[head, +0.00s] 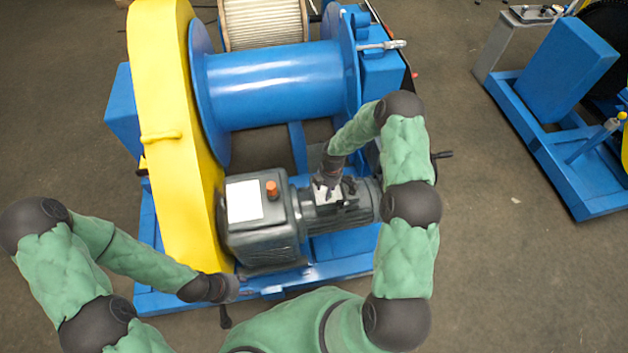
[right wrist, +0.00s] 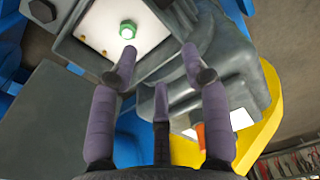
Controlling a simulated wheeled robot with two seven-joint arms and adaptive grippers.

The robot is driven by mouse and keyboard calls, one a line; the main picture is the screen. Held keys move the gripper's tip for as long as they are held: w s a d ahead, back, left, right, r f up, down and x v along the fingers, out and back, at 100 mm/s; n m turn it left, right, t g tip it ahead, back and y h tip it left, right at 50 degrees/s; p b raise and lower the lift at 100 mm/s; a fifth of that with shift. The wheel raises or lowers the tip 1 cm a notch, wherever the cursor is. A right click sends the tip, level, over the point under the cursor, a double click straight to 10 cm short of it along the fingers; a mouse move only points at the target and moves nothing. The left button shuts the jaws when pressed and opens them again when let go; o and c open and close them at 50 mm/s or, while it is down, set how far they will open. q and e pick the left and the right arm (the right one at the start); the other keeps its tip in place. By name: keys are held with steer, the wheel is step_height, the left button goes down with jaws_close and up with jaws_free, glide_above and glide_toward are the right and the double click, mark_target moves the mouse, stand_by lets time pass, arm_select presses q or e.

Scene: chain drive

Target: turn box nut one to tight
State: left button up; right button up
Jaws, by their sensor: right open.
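A green nut (right wrist: 128,29) sits on a stud on the white plate (right wrist: 150,38) of the motor's open terminal box, in the right wrist view. Two small brass-coloured spots are on the plate beside it. My right gripper (right wrist: 160,52) is open and empty over the box, with one fingertip just below the nut in the picture; I cannot tell whether it touches. In the head view my right gripper (head: 328,180) covers part of the box and hides the nut. My left gripper (head: 228,289) is low by the foot of the yellow guard; its fingers are too unclear to read.
The grey gearbox (head: 262,225) with an orange button (head: 271,189) stands left of the motor (head: 350,208). A yellow guard (head: 170,130) and blue drum (head: 275,85) lie beyond. Another blue machine (head: 565,85) stands at the right. Open floor (head: 490,230) lies between.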

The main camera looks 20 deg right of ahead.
steer(key=w+d+r+n+h, duration=0.1)
steer(key=w+d+r+n, duration=0.1)
steer(key=w+d, duration=0.1)
step_height(320, 180, down, 11)
steer(key=shift+s+f+b, duration=0.1)
steer(key=shift+b, duration=1.05)
jaws_close()
